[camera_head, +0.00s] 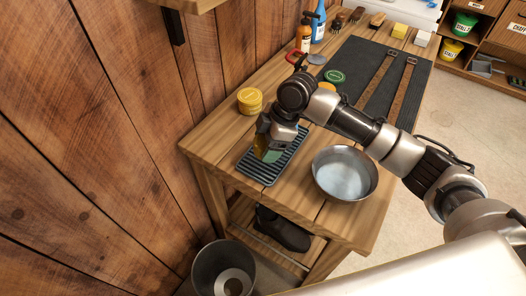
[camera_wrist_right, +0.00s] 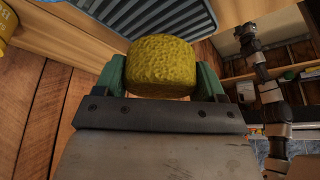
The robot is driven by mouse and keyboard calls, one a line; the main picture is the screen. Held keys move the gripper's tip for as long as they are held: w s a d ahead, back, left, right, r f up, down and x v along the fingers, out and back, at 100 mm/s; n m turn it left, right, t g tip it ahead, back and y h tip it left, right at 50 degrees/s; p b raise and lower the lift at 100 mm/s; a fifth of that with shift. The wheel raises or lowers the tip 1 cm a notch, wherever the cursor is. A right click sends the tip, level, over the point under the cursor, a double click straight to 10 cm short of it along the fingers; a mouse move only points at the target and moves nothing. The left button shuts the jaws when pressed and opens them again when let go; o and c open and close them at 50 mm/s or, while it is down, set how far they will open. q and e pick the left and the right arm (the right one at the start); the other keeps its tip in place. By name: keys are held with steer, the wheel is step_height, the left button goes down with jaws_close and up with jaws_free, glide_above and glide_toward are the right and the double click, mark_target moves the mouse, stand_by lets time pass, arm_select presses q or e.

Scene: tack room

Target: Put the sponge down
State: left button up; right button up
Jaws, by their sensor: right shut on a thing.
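My right gripper (camera_head: 268,151) is shut on a yellow, rough-textured sponge (camera_wrist_right: 160,66), which sits between its two green fingers in the right wrist view. In the head view the gripper points down over a dark, ridged rack (camera_head: 289,154) on the wooden bench. The rack also shows at the top of the right wrist view (camera_wrist_right: 140,14). The gripper hides much of the sponge in the head view, and I cannot tell whether the sponge touches the rack. My left gripper is not in view.
A metal bowl of water (camera_head: 345,175) stands right of the rack. Yellow round tins (camera_head: 250,101) are stacked behind it. A dark mat (camera_head: 366,62) with leather straps lies farther back. A plank wall borders the bench on the left; a bucket (camera_head: 222,268) stands below.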

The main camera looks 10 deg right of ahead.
steer(key=shift+w+a+f, duration=0.15)
steer(key=shift+a+f, duration=0.25)
steer(key=shift+a, duration=0.05)
steer(key=shift+f+p, duration=0.35)
steer(key=shift+f, duration=1.6)
steer(key=shift+f, duration=0.15)
steer(key=o, duration=0.9)
steer(key=v, duration=1.2)
steer(key=shift+r+b, duration=0.25)
steer(key=shift+b, duration=0.2)
